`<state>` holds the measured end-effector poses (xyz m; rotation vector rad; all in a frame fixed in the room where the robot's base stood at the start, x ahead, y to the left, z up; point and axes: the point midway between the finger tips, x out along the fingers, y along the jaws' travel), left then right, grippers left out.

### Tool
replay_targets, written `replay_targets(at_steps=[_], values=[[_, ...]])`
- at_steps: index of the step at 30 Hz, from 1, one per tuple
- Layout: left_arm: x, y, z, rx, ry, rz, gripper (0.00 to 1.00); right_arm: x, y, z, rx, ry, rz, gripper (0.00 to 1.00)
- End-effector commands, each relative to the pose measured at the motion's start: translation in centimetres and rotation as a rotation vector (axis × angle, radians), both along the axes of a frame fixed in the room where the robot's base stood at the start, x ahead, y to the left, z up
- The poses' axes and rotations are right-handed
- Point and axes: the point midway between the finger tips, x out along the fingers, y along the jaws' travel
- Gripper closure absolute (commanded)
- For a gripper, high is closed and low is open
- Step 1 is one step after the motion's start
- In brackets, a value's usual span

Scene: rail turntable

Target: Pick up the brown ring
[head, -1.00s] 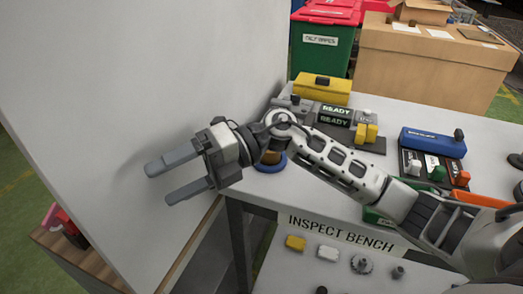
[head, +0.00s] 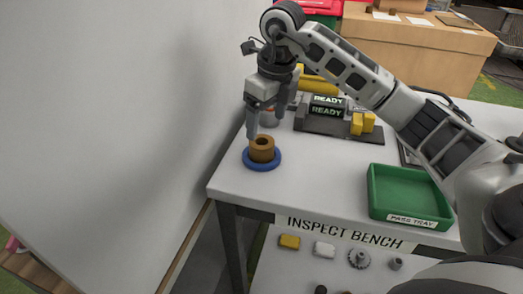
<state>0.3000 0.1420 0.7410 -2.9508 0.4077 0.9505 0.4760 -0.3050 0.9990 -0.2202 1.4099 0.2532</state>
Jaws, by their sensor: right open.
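The brown ring (head: 262,150) sits on a round blue base (head: 261,162) near the left front corner of the white bench. Its top opening faces up. My right gripper (head: 266,127) is above and just behind the ring, fingers pointing down. Its jaws are open, with one finger near the ring's left side and the other farther back. I cannot tell whether a finger touches the ring. My left gripper is not in view.
A green pass tray (head: 378,205) stands at the bench's front right. A dark fixture with READY displays (head: 327,105) and yellow blocks (head: 362,123) stands behind. A grey wall (head: 130,120) rises close on the left. The bench between ring and tray is clear.

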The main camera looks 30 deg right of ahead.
Motion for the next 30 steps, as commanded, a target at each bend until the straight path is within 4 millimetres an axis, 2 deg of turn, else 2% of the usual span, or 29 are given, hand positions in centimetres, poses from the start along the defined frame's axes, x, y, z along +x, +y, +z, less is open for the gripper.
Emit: replay_targets(at_steps=[3, 8, 18, 26, 27, 30], values=[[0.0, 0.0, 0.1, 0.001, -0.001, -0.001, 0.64, 0.2, 0.1, -1.5, 0.002, 0.002, 0.0, 0.22], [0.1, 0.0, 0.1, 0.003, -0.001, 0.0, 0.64, 0.3, 0.2, -2.4, 0.002, 0.001, 0.0, 0.22], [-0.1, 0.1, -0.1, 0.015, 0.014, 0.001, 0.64, 0.6, 0.7, -6.8, 0.003, 0.001, 0.0, 0.22], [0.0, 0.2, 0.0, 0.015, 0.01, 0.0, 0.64, 0.7, 0.7, -7.2, 0.001, -0.001, 0.001, 0.22], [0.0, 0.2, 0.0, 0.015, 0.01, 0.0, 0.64, 0.7, 0.7, -7.2, 0.001, -0.001, 0.001, 0.25], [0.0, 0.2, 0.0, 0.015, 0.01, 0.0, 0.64, 0.7, 0.7, -7.2, 0.001, -0.001, 0.001, 0.53]])
